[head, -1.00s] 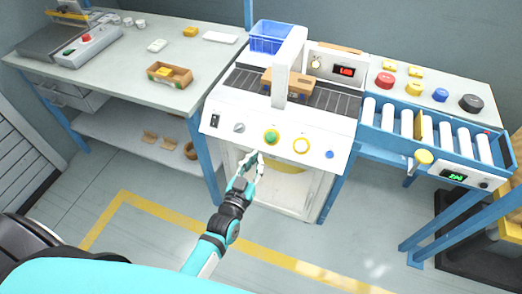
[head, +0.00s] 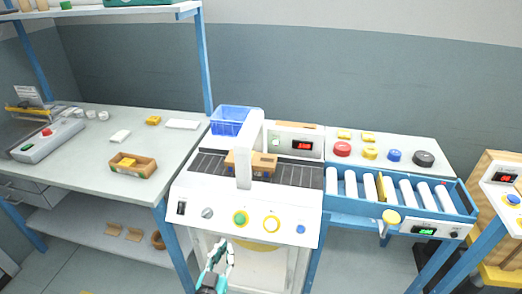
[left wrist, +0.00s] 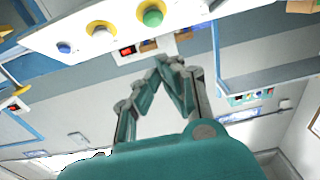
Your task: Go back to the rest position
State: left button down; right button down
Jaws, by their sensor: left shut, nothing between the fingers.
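My left gripper (head: 222,256) shows at the bottom of the head view, in front of and below the machine's white front panel (head: 255,203). It is shut and empty, apart from the panel. In the left wrist view its fingers (left wrist: 168,62) come together at the tips, with the panel's green button (left wrist: 152,14) beyond them. My right gripper is not in view.
A bench (head: 85,165) with a small wooden tray (head: 146,171) stands at the left. A roller conveyor (head: 440,208) stands at the right. A cardboard box (head: 263,163) sits on the machine's belt under the white arch (head: 246,135). Floor shows below.

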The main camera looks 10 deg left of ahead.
pick_arm(q)
jog(key=s+f+m+g+h, duration=0.1)
jog(key=s+f+g, duration=0.55)
jog(key=f, duration=0.85)
jog(key=s+f+m+g, duration=0.1)
jog(key=s+f+g, duration=0.2)
jog(key=s+f, duration=0.85)
jog(key=s+a+f+g, duration=0.3)
jog(key=s+f, duration=0.5)
jog(key=s, duration=0.4)
jog(key=s+a+f+g+y, duration=0.1)
jog(key=s+f+g, duration=0.3)
jog(key=s+f, duration=0.4)
jog(key=s+a, duration=0.1)
jog(key=s, duration=0.3)
jog(key=shift+s+a+f+g+y, duration=0.15)
jog(key=shift+a+f+g+y, duration=0.15)
jog(key=shift+a+g, duration=0.1)
